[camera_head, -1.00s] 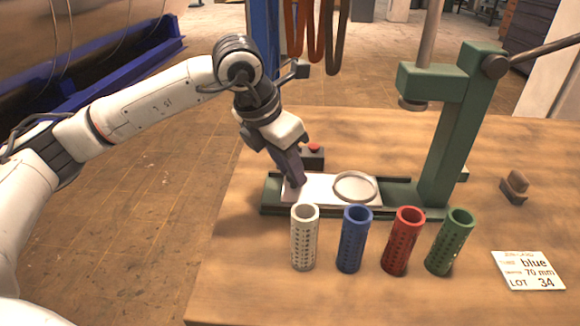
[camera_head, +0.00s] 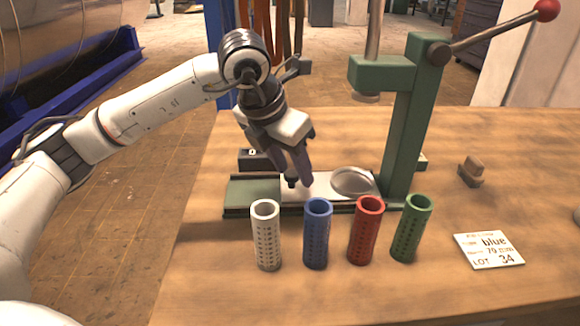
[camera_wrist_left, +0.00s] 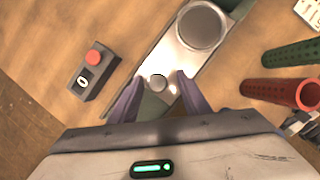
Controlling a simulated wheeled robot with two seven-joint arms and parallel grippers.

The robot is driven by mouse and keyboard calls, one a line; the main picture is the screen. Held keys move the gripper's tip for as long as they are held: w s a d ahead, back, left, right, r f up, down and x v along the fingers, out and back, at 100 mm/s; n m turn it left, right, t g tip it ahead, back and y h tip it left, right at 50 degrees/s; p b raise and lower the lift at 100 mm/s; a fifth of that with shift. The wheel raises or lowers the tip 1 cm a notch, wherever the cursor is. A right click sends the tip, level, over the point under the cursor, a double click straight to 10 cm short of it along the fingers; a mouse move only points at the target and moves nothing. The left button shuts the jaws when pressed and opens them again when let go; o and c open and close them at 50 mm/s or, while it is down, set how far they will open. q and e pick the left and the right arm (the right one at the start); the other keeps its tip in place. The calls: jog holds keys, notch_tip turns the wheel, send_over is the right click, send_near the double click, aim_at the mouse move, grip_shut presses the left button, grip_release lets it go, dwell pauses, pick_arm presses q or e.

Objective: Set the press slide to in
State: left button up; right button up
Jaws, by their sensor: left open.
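The green press (camera_head: 397,120) stands on the wooden table. Its pale metal slide (camera_head: 322,190) lies along the green base and carries a round dish (camera_head: 352,181), close to the column and nearly below the press head (camera_head: 367,92). The left part of the base is bare green. My left gripper (camera_head: 297,180) is open, pointing down at the slide's left end. In the left wrist view, a small round knob (camera_wrist_left: 158,83) on the slide shows between the open fingertips (camera_wrist_left: 157,92), with no clear contact. My right gripper is out of view.
White (camera_head: 267,240), blue (camera_head: 317,238), red (camera_head: 365,235) and green (camera_head: 410,232) perforated tubes stand in front of the press. A box with a red button (camera_wrist_left: 93,58) is behind the base. A label card (camera_head: 488,250) and brown block (camera_head: 471,172) lie right.

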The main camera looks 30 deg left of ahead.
pick_arm(q)
jog(key=v, duration=1)
jog(key=shift+r+p, duration=0.15)
jog(key=shift+p, duration=0.2)
